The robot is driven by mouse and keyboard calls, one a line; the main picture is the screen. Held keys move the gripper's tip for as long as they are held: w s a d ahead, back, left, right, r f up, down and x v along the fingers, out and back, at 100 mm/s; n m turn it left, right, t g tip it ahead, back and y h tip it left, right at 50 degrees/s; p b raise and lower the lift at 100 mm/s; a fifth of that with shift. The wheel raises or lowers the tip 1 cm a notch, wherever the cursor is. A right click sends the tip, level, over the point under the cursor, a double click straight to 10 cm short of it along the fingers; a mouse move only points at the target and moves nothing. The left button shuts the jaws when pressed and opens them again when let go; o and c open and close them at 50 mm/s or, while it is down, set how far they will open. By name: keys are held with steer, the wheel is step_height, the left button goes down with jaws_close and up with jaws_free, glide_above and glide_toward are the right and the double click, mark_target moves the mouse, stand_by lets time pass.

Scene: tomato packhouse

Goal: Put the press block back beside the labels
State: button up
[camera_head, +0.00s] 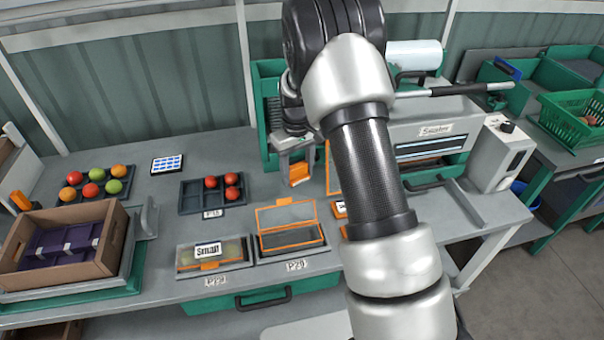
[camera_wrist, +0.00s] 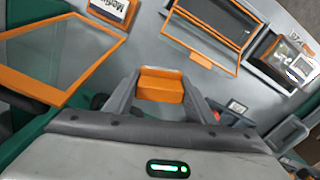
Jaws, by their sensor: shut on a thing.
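The press block is an orange block (camera_head: 299,174) held between the fingers of my gripper (camera_head: 297,165) in the head view, above the back middle of the bench. In the wrist view the orange block (camera_wrist: 162,86) sits between the two grey fingertips (camera_wrist: 162,92). My gripper is shut on it. The labels are a white sheet with blue labels (camera_head: 167,163) lying flat on the bench, well to the left of my gripper. I cannot tell the labels in the wrist view.
A dark tray (camera_head: 190,210) with red tomatoes lies between the labels and my gripper. In front are a closed labelled pack (camera_head: 185,271) and an open orange-framed one (camera_head: 290,216). A cardboard crate (camera_head: 60,265) stands front left.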

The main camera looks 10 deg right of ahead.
steer(key=shift+w+f, duration=0.2)
steer(key=shift+f, duration=0.35)
steer(key=shift+d+f+b, duration=0.1)
steer(key=shift+f+b, duration=2.45)
steer(key=shift+f, duration=1.4)
steer(key=shift+f+b, duration=0.4)
steer(key=shift+f, duration=0.05)
steer(key=o, duration=1)
steer(key=shift+c, duration=0.2)
steer(key=c, duration=0.3)
steer(key=shift+r, duration=0.1)
steer(key=shift+r+p, duration=2)
steer(key=shift+r, duration=1.45)
